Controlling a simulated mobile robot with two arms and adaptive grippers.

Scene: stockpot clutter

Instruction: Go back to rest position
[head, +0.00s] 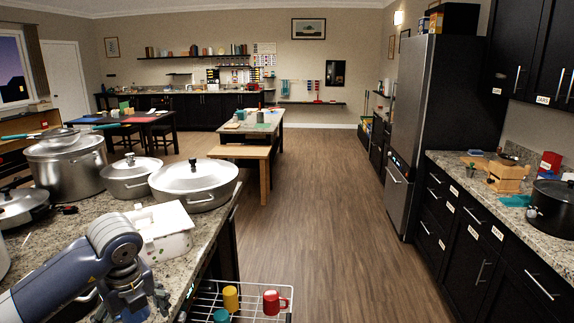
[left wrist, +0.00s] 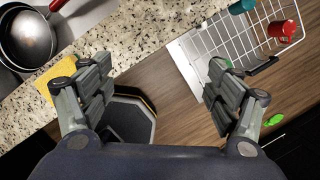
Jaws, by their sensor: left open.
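My left gripper (head: 138,298) is at the lower left of the head view, by the near right edge of the granite counter (head: 208,225). The left wrist view shows the left gripper (left wrist: 160,85) with its two fingers wide apart and nothing between them. Below the fingers are the counter edge and the wooden floor. My right gripper shows in neither view.
Large steel pots (head: 66,165) and a white box (head: 160,230) crowd the counter near my left arm. A wire rack (head: 262,292) with a red mug (head: 275,302) sticks out below the counter edge. The middle floor (head: 310,220) is clear. A right counter holds a black pot (head: 552,208).

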